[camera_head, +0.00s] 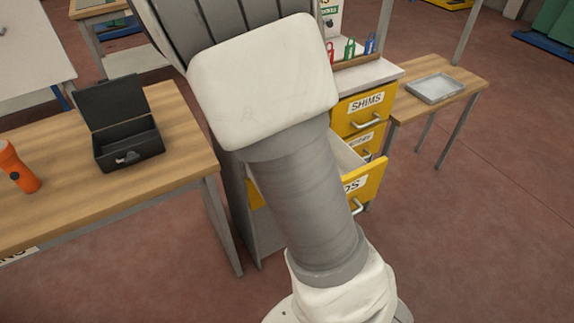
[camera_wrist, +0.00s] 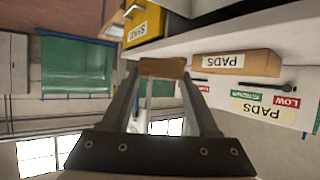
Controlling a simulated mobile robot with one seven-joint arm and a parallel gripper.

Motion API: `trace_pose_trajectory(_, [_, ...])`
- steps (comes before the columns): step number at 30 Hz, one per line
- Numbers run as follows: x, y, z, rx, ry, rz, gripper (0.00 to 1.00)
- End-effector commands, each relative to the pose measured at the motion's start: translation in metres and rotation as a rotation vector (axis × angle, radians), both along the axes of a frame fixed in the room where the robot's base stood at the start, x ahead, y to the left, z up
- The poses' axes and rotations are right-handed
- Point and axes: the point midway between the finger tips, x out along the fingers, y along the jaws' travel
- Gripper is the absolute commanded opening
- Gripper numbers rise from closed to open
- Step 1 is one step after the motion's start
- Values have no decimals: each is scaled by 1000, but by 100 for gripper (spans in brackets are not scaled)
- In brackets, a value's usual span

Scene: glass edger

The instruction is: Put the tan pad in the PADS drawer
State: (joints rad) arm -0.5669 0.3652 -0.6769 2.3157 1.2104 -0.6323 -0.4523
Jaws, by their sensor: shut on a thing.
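My gripper (camera_wrist: 162,80) shows in the wrist view, its fingers shut on the tan pad (camera_wrist: 162,68), which sits between the fingertips. My arm hides the gripper and the pad in the head view. The PADS drawer (camera_head: 366,188) is the lowest yellow drawer showing in the head view; it is pulled open, its label partly covered by my arm. The pad's distance from the drawer cannot be told.
Above it are the SHIMS drawer (camera_head: 364,108), also in the wrist view (camera_wrist: 143,25), and another yellow drawer (camera_head: 362,141). A tan block labelled PADS (camera_wrist: 260,68) shows upside down. A black open box (camera_head: 122,143) and orange flashlight (camera_head: 16,167) stand left; a grey tray (camera_head: 434,88) right.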

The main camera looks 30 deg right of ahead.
Motion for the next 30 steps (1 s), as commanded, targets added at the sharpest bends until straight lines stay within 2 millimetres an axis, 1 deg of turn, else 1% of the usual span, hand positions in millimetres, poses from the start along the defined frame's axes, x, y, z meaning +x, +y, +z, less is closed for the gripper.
trace_pose_trajectory(1, [-8,-21,-27,-2,0,-79,10])
trace_pose_trajectory(3, [-21,-44,-44,2,3,-180,10])
trace_pose_trajectory(6, [-39,-72,-66,9,5,-309,10])
trace_pose_trajectory(9, [-54,-90,-82,19,7,-407,10])
trace_pose_trajectory(12, [-65,-102,-91,27,9,-474,10])
trace_pose_trajectory(14, [-68,-105,-95,30,10,-497,10])
trace_pose_trajectory(16, [-71,-108,-103,32,12,-512,10])
trace_pose_trajectory(21, [-72,-108,-137,31,15,-517,10])
trace_pose_trajectory(24, [-72,-108,-151,31,13,-517,10])
trace_pose_trajectory(30, [-72,-108,-165,33,11,-517,10])
